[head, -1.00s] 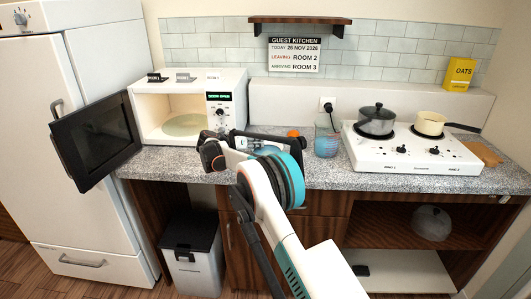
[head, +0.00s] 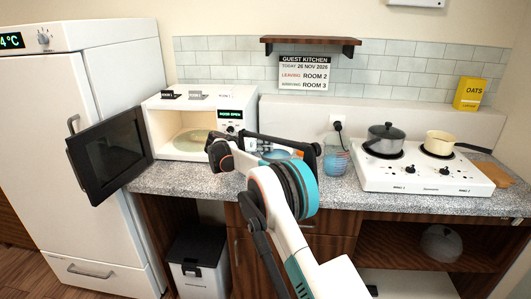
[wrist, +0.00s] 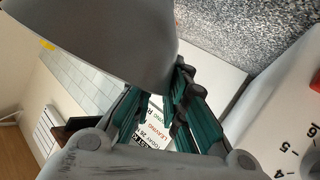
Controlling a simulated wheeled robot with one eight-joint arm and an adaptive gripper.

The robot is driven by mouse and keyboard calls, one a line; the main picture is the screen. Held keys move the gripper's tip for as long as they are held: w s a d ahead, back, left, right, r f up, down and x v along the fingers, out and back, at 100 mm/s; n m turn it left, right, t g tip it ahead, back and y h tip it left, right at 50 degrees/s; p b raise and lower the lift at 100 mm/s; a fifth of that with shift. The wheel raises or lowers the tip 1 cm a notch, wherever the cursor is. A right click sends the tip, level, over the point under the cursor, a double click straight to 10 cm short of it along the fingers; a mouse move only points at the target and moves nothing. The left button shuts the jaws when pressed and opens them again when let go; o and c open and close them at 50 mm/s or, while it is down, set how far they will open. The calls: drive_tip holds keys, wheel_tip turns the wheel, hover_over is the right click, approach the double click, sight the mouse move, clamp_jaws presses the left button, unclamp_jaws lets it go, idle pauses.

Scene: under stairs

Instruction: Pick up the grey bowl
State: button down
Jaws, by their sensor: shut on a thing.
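The grey bowl (wrist: 110,35) fills the upper left of the wrist view, tilted, with its smooth side towards the camera. My gripper (wrist: 172,85) is shut on its edge, at the right end of the bowl. I cannot make out the held bowl in the head view; my gripper and arm are in the way.
The open microwave door (head: 107,155) juts out at the left, by the fridge (head: 105,235). A glass jug (head: 337,158), a lidded pot (head: 385,138) and a cream pan (head: 443,144) stand right of my arm.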

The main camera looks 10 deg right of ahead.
wheel_tip(320, 180, up, 13)
drive_tip(key=p, duration=0.3)
drive_tip(key=shift+p, duration=0.3)
drive_tip(key=shift+r, duration=0.25)
idle(0.3)
drive_tip(key=shift+f, duration=0.1)
idle(0.6)
